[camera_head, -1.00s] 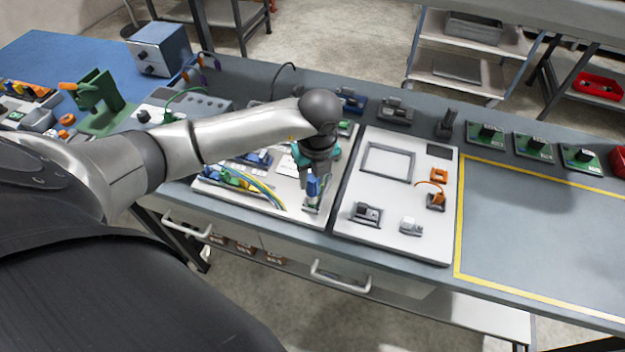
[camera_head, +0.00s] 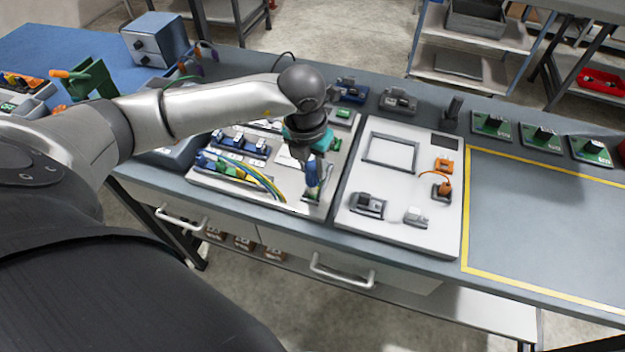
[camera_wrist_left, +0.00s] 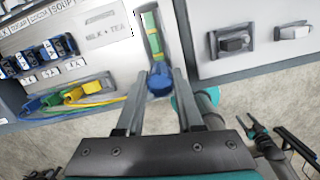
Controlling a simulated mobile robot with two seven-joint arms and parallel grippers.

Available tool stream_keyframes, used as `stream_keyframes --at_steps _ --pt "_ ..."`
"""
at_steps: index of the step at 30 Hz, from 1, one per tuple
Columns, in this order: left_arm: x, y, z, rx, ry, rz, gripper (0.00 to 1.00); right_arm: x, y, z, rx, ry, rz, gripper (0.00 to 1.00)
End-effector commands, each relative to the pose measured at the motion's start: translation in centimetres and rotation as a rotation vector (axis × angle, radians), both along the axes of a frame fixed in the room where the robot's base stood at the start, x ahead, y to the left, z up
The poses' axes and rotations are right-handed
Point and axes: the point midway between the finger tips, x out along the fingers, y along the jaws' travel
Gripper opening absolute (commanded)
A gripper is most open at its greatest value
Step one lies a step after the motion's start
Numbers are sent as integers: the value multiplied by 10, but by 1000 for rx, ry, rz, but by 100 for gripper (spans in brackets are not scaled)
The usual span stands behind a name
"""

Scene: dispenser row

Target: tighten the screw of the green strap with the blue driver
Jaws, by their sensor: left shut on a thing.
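My left gripper (camera_head: 314,178) is shut on the blue driver (camera_head: 311,172) over the front right corner of the left white board (camera_head: 290,205). In the left wrist view the round blue end of the driver (camera_wrist_left: 160,82) sits between the two fingers (camera_wrist_left: 160,98). The green strap (camera_wrist_left: 152,36), with yellow on it, runs in a grey channel just beyond the driver. The driver's tip and the strap's screw are hidden under the handle. A dark arm part with teal, likely my right gripper (camera_wrist_left: 262,138), shows low at right in the wrist view.
Yellow, green and blue wires (camera_head: 250,180) lie on the board left of the driver. A second white board (camera_head: 385,225) with a grey frame and small fixtures is at right. Several green circuit boards line the back right. The yellow-outlined mat area (camera_head: 540,220) is clear.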

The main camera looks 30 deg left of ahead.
Motion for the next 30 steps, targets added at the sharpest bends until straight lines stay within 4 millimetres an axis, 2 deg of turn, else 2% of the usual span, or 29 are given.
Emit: stream_keyframes --at_steps 7,17,30 --pt "1 0 -2 0 -2 -267 0 0 0 -19 0 0 0 64" --pt "1 0 -2 0 -3 -438 0 0 0 -28 0 0 0 64" --pt "1 0 -2 0 -4 -895 0 0 0 -56 0 0 0 64"
